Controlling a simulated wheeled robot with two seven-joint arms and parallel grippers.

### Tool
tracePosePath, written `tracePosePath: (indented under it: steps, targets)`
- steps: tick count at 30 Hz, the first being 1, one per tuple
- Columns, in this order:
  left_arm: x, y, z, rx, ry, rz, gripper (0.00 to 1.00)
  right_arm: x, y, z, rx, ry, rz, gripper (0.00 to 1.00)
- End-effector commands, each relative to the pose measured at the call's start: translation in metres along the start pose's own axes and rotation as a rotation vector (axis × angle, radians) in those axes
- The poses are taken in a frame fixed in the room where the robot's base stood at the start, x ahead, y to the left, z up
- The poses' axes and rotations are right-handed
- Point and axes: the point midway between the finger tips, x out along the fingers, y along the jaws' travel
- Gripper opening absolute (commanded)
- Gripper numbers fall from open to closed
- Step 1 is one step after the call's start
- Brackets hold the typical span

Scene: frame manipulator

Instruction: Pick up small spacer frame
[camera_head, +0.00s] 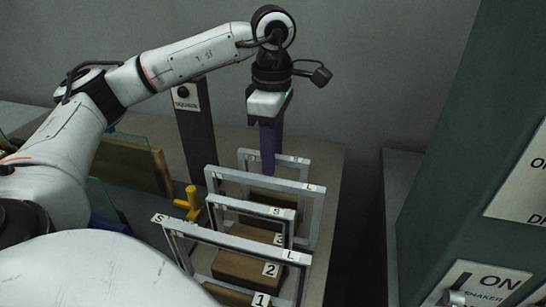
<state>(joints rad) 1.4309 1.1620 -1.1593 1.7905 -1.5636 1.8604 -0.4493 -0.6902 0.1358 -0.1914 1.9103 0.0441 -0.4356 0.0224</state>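Several pale metal spacer frames stand upright in a row on the bench. The nearest frame (225,238) is wide, with an S tag at its left and an L tag at its right. Behind it is a smaller frame (240,205) tagged S, then a larger frame (235,174) tagged L. A small frame (292,160) stands farthest back. My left gripper (268,168) points straight down at this farthest frame, its dark fingers overlapping the top bar. The fingers show edge-on as one strip, so their gap and any contact are hidden. My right gripper is out of view.
Brown blocks marked 1, 2 (245,268) and 3 sit among the frames. A yellow handle (190,203) and a dark post (195,125) stand to the left. A green cabinet (475,130) with a shaker switch panel (480,285) fills the right side.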

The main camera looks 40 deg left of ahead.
Motion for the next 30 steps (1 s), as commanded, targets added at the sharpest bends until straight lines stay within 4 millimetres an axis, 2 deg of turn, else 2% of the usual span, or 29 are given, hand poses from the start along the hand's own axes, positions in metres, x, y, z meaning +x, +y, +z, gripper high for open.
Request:
tracePosePath:
  steps: [4,12,18,30]
  targets:
    - [0.015,0.000,0.000,-0.001,-0.001,0.000,0.34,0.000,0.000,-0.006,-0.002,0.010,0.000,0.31]
    - [0.017,0.000,0.000,0.000,-0.001,0.001,0.33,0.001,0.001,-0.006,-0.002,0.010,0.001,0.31]
    - [0.017,0.000,0.000,0.000,-0.002,0.001,0.00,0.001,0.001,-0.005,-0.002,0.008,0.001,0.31]
    - [0.016,0.000,0.001,0.000,-0.002,0.002,0.00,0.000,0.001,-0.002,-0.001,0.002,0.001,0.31]
